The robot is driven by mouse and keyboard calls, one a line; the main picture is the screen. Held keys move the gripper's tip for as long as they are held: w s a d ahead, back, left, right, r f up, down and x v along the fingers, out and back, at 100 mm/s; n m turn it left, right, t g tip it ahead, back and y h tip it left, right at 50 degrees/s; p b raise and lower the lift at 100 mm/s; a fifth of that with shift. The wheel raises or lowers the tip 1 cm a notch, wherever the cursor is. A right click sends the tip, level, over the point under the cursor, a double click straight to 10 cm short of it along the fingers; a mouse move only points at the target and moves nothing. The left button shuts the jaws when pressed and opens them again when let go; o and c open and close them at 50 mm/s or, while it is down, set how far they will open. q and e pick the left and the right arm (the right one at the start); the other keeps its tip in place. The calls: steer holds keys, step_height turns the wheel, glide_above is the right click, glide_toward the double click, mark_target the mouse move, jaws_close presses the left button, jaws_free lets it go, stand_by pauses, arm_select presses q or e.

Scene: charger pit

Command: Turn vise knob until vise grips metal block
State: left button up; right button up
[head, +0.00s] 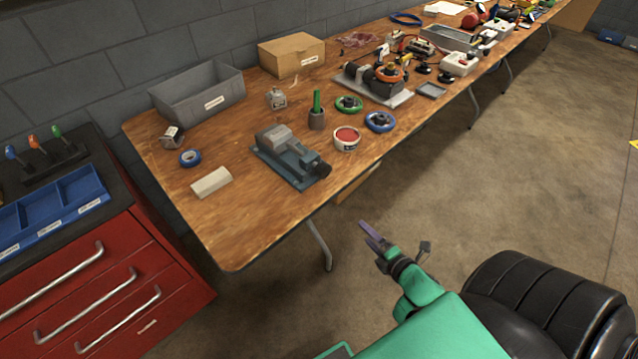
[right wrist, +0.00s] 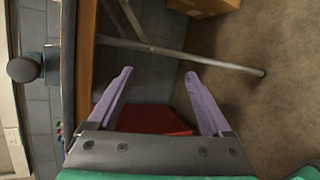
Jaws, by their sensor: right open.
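The blue-grey vise (head: 285,160) sits near the front edge of the wooden table, its dark round knob (head: 321,169) facing the edge. A lighter grey block-like part (head: 274,138) shows at its back end; I cannot tell whether this is the metal block or whether the jaws touch it. The knob also shows at the left edge of the right wrist view (right wrist: 24,69). My right gripper (head: 369,232) is open and empty, off the table's front edge, right of and below the knob, not touching it. My left gripper is not in view.
A white-and-red tin (head: 346,139) stands right of the vise, and a pale block (head: 211,182) lies left of it. A grey bin (head: 198,93) and cardboard box (head: 291,54) stand behind. A red drawer cabinet (head: 110,290) is at left. The floor at right is clear.

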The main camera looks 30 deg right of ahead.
step_height(320, 180, up, 8)
steer(key=w+n+t+y+b, duration=0.1)
steer(key=n+t+y+b, duration=0.15)
steer(key=n, duration=0.55)
steer(key=n+t+y+b, duration=0.1)
steer(key=n+y, duration=0.2)
steer(key=n, duration=0.8)
glide_toward(326, 173)
steer(key=shift+h, duration=0.25)
steer(key=p+x, duration=0.2)
steer(key=x, duration=0.9)
steer(key=shift+w+a+p, duration=0.1)
steer(key=shift+p, duration=0.25)
jaws_close()
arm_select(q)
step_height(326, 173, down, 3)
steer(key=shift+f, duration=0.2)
arm_select(e)
steer(key=shift+m, duration=0.4)
